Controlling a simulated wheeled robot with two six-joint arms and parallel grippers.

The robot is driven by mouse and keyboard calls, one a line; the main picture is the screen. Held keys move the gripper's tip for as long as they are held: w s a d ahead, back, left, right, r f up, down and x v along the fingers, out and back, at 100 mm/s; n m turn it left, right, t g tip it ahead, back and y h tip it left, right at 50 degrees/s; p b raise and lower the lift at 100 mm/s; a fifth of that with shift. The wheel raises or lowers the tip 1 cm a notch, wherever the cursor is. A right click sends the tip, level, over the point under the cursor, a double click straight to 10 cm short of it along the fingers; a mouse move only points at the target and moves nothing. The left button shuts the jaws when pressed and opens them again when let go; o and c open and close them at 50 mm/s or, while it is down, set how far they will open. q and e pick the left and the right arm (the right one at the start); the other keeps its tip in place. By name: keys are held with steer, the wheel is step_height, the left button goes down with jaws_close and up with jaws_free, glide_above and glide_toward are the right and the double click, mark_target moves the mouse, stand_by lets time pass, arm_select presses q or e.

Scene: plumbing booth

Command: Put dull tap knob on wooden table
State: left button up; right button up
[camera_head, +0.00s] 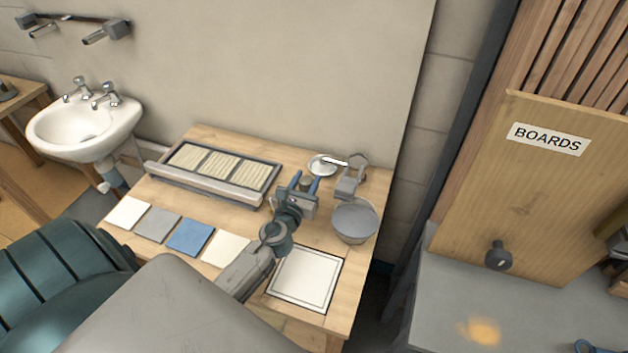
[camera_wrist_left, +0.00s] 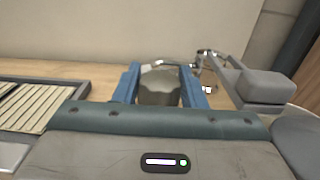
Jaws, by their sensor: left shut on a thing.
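My left gripper (camera_head: 306,182) reaches over the back right part of the wooden table (camera_head: 212,141). In the left wrist view its blue fingers (camera_wrist_left: 160,76) are shut on a dull grey-brown tap knob (camera_wrist_left: 158,86), one finger on each side. The knob also shows between the fingers in the head view (camera_head: 306,183). Its lower part is hidden by the gripper body, and I cannot tell whether it touches the tabletop. My right gripper is not in view.
A grey bucket (camera_head: 354,222) is at the right edge. A slotted tray (camera_head: 246,196), coloured tiles (camera_head: 190,237) and a white panel (camera_head: 305,277) occupy the rest.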

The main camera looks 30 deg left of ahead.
arm_select(q)
steer(key=shift+w+d+f, duration=0.1)
steer(key=shift+w, duration=1.35)
steer(key=f, duration=0.1)
steer(key=f+b, duration=0.2)
steer(key=shift+w+f, duration=0.25)
steer(key=shift+f, duration=0.15)
steer(key=shift+r, duration=0.1)
steer(key=o, duration=0.6)
steer(key=shift+f+b, duration=0.2)
steer(key=shift+b, duration=0.15)
steer(key=o, duration=0.4)
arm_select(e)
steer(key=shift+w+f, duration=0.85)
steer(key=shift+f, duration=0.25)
arm_select(q)
steer(key=shift+r, duration=0.1)
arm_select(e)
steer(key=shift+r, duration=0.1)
